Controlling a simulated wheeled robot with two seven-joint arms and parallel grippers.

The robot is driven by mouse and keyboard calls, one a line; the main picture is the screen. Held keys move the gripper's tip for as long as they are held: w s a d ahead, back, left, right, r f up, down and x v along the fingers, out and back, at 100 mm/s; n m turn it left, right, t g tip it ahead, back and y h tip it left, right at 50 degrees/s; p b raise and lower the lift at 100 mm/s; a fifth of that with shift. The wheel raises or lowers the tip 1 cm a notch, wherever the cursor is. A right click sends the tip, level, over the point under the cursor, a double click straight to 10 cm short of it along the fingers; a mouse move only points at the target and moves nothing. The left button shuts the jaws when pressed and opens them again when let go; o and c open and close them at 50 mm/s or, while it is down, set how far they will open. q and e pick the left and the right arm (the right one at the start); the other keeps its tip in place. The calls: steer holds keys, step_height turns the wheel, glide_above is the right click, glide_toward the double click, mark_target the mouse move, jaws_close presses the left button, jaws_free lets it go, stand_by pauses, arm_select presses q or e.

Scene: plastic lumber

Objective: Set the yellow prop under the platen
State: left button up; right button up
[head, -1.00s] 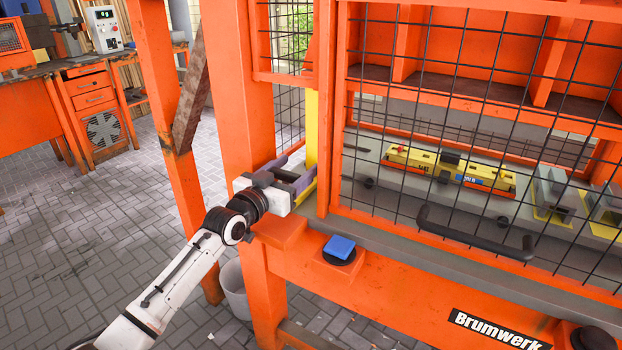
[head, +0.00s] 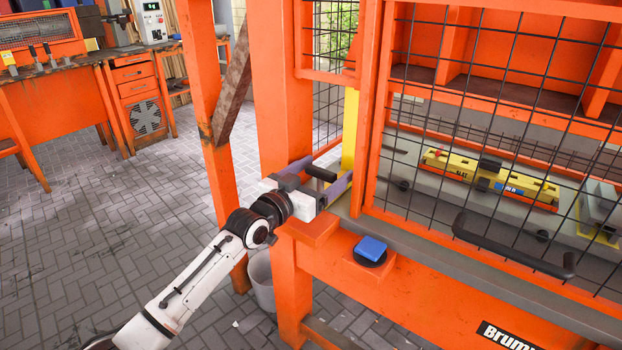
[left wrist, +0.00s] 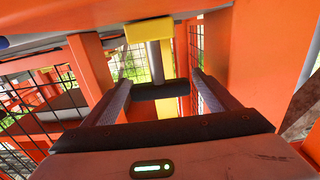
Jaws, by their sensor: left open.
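The yellow prop (head: 350,130) appears as an upright yellow bar at the left end of the press, between the orange post and the mesh guard. My left gripper (head: 323,176) is open in front of its lower part. A black cylindrical bar (head: 320,173) shows near the fingers. In the left wrist view a dark crossbar (left wrist: 160,91) lies across the gap between the two spread fingers; I cannot tell whether they touch it. A yellow block (left wrist: 148,30) on a grey rod is above it. An orange ribbed beam (head: 530,98), perhaps the platen, is behind the mesh.
A mesh guard with a black handle (head: 510,248) closes the press front. A blue button (head: 371,249) sits just right of my gripper. An orange post (head: 283,90) stands close left; a grey bin (head: 262,280) is below.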

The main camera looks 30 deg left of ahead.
arm_select(q)
steer(key=s, duration=0.3)
steer(key=s+a, duration=0.1)
steer(key=s, duration=0.3)
steer(key=shift+a, duration=0.2)
steer(key=shift+w, duration=0.1)
